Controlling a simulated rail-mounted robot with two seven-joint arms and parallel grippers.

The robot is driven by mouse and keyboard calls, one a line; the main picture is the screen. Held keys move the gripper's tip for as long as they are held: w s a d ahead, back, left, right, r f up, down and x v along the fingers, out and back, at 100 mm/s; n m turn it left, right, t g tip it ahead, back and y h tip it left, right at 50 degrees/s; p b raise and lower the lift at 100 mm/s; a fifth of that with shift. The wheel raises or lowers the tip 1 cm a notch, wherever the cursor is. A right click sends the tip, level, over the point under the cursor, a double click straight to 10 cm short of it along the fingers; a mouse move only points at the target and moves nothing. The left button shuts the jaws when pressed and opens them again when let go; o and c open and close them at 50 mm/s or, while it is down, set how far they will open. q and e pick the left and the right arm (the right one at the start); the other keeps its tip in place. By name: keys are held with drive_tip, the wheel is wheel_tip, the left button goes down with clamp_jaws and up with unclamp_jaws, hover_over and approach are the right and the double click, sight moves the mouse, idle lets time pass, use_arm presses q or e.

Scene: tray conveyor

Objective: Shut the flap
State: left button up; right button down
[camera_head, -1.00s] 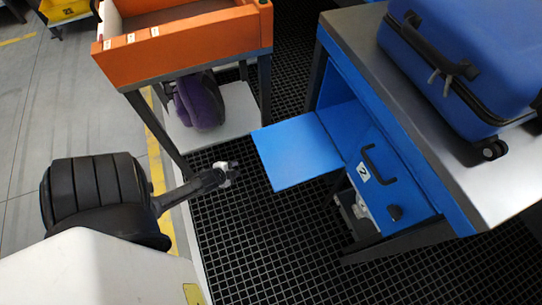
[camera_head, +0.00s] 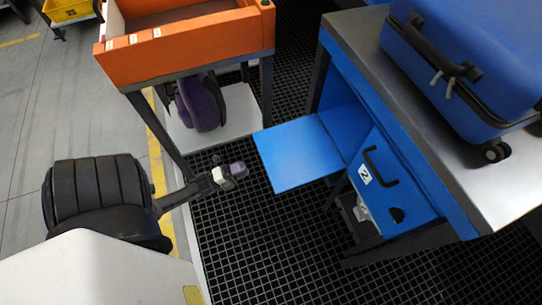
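A flat blue flap (camera_head: 297,153) stands out open from the blue cabinet (camera_head: 345,100), to the left of a front with a dark handle and a "2" label. The opening behind the flap shows blue inner walls. My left gripper (camera_head: 236,170) is over the black grid floor, a short way left of the flap's outer edge and apart from it. Its fingers are small and seen at an angle, so I cannot tell whether they are open. My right gripper is out of view.
A blue suitcase (camera_head: 455,70) lies on the grey cabinet top (camera_head: 395,85). An orange tray (camera_head: 185,42) stands on a frame at upper left, with a purple bag (camera_head: 202,103) on its lower shelf. Black grid floor (camera_head: 270,240) is clear below the flap.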

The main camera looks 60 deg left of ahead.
sight(271, 156)
use_arm(q)
drive_tip(key=b+x, duration=0.3)
drive_tip(key=x, duration=0.9)
drive_tip(key=shift+w+r, duration=0.1)
drive_tip(key=shift+w, duration=0.05)
drive_tip(key=shift+c, duration=0.5)
clamp_jaws()
